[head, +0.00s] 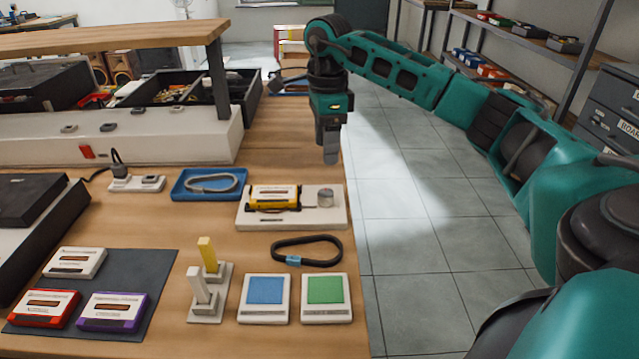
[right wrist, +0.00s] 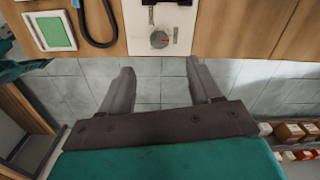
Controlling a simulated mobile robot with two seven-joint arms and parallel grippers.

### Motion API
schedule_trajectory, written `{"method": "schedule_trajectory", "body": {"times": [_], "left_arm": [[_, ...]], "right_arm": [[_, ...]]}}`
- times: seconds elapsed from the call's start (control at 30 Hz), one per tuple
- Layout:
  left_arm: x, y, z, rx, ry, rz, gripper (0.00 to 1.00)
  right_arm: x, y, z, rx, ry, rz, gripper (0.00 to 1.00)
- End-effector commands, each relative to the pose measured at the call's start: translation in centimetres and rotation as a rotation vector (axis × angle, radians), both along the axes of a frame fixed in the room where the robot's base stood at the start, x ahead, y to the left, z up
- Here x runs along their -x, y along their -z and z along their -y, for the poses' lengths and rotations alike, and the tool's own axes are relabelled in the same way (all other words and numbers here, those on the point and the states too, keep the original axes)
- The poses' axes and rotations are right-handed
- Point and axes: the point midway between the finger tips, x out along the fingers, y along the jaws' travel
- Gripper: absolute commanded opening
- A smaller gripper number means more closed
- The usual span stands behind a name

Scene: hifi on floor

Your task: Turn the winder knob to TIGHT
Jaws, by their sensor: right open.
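The winder (head: 292,220) is a pale flat base near the table's right edge, with a yellow cassette (head: 272,197) lying on it. Its grey round knob (head: 325,197) stands on the base's right part. My left gripper is out of view.
A blue tray (head: 209,184) with a grey cable lies left of the winder. A black cable loop (head: 306,251), blue pad (head: 266,291) and green pad (head: 325,290) lie in front. Cassettes rest on a dark mat (head: 160,270). Open floor lies right of the table.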

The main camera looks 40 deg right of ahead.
Motion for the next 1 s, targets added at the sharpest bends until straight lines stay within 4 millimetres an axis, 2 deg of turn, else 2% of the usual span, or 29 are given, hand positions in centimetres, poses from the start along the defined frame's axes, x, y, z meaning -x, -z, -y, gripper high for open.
{"method": "schedule_trajectory", "body": {"times": [0.03, 0.3, 0.5, 0.7, 1.0], "left_arm": [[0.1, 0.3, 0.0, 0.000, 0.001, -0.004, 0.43], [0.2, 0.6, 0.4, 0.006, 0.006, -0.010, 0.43], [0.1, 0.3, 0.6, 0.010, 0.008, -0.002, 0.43], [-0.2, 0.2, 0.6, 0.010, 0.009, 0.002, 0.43], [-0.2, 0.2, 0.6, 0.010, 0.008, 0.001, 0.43]], "right_arm": [[0.1, 1.2, 0.0, 0.001, 0.000, -0.006, 0.63], [0.1, 6.8, 0.0, 0.000, 0.000, -0.006, 0.63], [0.1, 9.9, 0.0, 0.000, 0.000, -0.004, 0.63], [0.1, 11.2, 0.0, 0.000, -0.001, -0.001, 0.63], [0.0, 11.3, 0.0, 0.000, -0.001, -0.001, 0.61]]}}
